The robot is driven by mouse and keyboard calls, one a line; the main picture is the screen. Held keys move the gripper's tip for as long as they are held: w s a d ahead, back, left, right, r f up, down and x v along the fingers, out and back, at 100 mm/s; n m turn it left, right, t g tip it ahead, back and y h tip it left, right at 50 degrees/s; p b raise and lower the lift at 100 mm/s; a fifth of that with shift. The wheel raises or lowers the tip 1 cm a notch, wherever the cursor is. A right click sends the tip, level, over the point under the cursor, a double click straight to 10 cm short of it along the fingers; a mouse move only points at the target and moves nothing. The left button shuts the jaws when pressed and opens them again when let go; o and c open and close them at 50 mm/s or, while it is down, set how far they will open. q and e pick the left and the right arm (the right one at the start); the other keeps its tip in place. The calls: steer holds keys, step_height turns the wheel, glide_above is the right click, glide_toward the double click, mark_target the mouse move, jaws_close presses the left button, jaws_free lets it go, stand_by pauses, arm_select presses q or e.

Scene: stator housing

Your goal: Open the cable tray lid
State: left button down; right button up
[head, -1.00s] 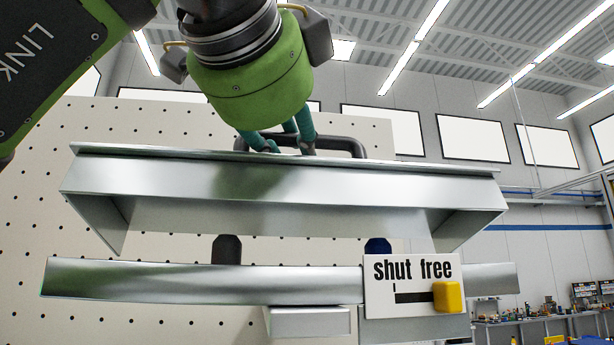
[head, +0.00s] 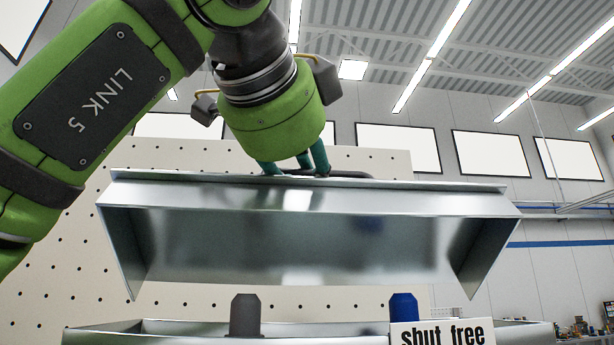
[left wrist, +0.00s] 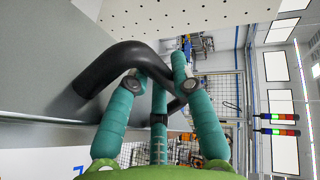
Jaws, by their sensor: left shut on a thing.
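The cable tray lid (head: 310,245) is a bright metal channel, raised clear above the tray (head: 190,328) in the head view, with its hollow underside facing me. Its black handle (head: 345,177) is on top, mostly behind the lid's upper edge. In the left wrist view the handle (left wrist: 130,58) is a thick black bar across the fingers. My left gripper (head: 295,170) is shut on the handle; its teal fingers also show in the left wrist view (left wrist: 160,85). The "shut free" plate (head: 440,334) is on the tray front, cut off by the picture's bottom edge. My right gripper is not in view.
A grey tab (head: 245,315) and a blue tab (head: 403,307) stand up from the tray under the lid. A perforated panel (head: 60,245) stands behind it. A cluttered bench (head: 580,330) is far off at the right.

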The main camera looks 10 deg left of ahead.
arm_select(q)
steer(key=c, duration=1.3)
jaws_free()
steer(key=shift+c, duration=0.2)
steer(key=shift+s, duration=0.1)
steer(key=v, duration=1.2)
steer(key=shift+d, duration=0.15)
